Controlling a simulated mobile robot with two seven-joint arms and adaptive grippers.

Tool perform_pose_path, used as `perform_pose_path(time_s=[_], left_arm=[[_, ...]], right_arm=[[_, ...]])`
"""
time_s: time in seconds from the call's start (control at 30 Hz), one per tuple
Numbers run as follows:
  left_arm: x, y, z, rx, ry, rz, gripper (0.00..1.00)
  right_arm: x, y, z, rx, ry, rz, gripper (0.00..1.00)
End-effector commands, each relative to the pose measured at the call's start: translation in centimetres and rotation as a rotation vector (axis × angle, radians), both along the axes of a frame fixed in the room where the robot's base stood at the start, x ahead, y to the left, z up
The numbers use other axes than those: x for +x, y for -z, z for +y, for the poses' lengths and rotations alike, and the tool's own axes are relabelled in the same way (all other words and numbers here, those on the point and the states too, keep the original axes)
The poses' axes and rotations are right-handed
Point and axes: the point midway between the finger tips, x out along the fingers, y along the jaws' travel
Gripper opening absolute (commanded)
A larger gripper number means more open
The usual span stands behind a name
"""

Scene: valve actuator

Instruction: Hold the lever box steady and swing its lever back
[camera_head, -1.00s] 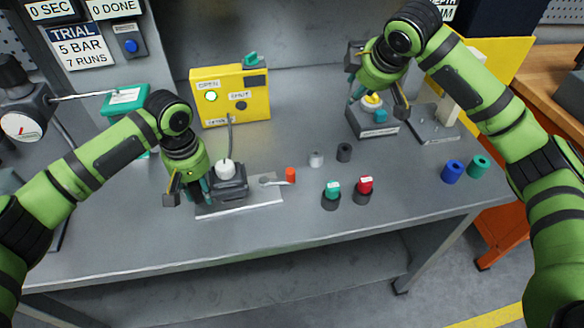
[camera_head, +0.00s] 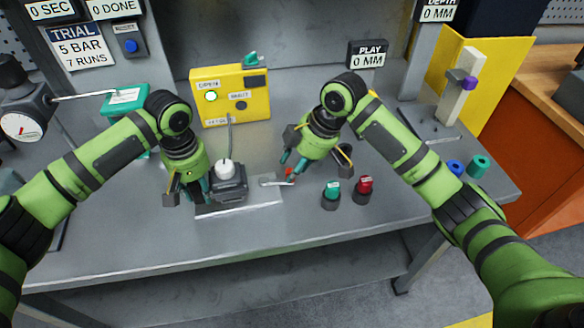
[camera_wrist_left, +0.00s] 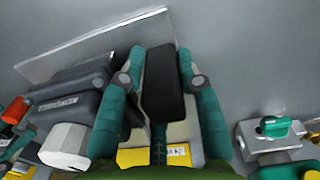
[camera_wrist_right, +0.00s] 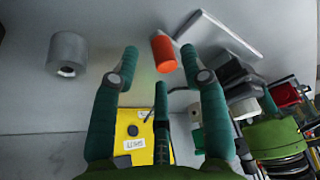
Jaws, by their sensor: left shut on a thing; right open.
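The lever box (camera_head: 229,188) is a dark grey block with a white cap on a pale plate. Its lever (camera_head: 276,183) points right and ends in an orange knob (camera_head: 290,172). My left gripper (camera_head: 198,188) is shut on a dark upright part of the box's left side. That part shows between its fingers in the left wrist view (camera_wrist_left: 163,85). My right gripper (camera_head: 291,163) is open above the knob, partly hiding it. In the right wrist view the knob (camera_wrist_right: 163,52) lies between the fingertips; I cannot tell if they touch it.
A yellow panel box (camera_head: 232,97) stands behind the lever box, with a grey hose between them. A green knob (camera_head: 332,189) and a red knob (camera_head: 364,185) on dark bases stand to the right. A grey cylinder (camera_wrist_right: 67,52) shows in the right wrist view.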

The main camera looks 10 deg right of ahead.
Motion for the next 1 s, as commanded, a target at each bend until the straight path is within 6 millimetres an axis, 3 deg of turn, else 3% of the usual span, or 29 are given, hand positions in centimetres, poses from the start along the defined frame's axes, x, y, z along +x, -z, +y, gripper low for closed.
perform_pose_path(time_s=[0.2,0.47,0.5,0.6,1.0], left_arm=[[0.0,0.0,-0.1,-0.002,0.002,0.001,0.00],[0.0,0.0,-0.1,-0.002,0.002,0.001,0.00],[0.0,0.1,-0.1,-0.002,0.002,0.001,0.00],[0.0,0.1,-0.1,-0.002,0.003,0.002,0.00],[-0.1,0.1,-0.1,-0.001,0.006,0.002,0.00]], right_arm=[[0.3,1.6,0.6,0.001,0.001,-0.001,0.44],[0.3,1.8,0.7,0.001,0.000,-0.001,0.44],[0.3,1.8,0.7,0.001,0.000,-0.001,0.40],[0.3,1.7,0.7,0.000,0.002,-0.002,0.00],[0.4,1.7,0.6,0.000,0.006,-0.002,0.00]])
